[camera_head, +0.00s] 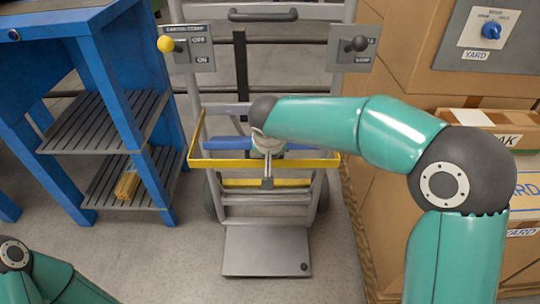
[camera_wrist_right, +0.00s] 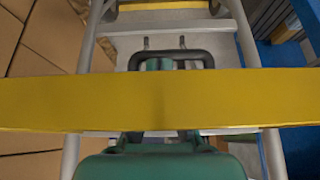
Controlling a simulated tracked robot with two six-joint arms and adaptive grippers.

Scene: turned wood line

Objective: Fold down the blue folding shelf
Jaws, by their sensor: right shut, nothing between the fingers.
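The blue folding shelf (camera_head: 226,143) shows in the head view as a narrow blue bar across the grey hand-truck frame, inside a yellow rail (camera_head: 212,163). My right arm partly covers it. My right gripper (camera_head: 267,183) points down at the middle of the yellow rail, close to the shelf; I cannot tell whether it touches either. It is shut and empty. In the right wrist view the yellow rail (camera_wrist_right: 160,100) crosses the whole picture and hides part of the gripper. My left arm shows only at the lower left, with its gripper out of view.
A grey toe plate (camera_head: 266,250) lies at the frame's foot. Panels with a yellow-knobbed lever (camera_head: 166,44) and a dark-knobbed lever (camera_head: 356,44) flank the frame. A blue rack (camera_head: 115,70) stands left, cardboard boxes (camera_head: 398,55) right. Floor is clear in front.

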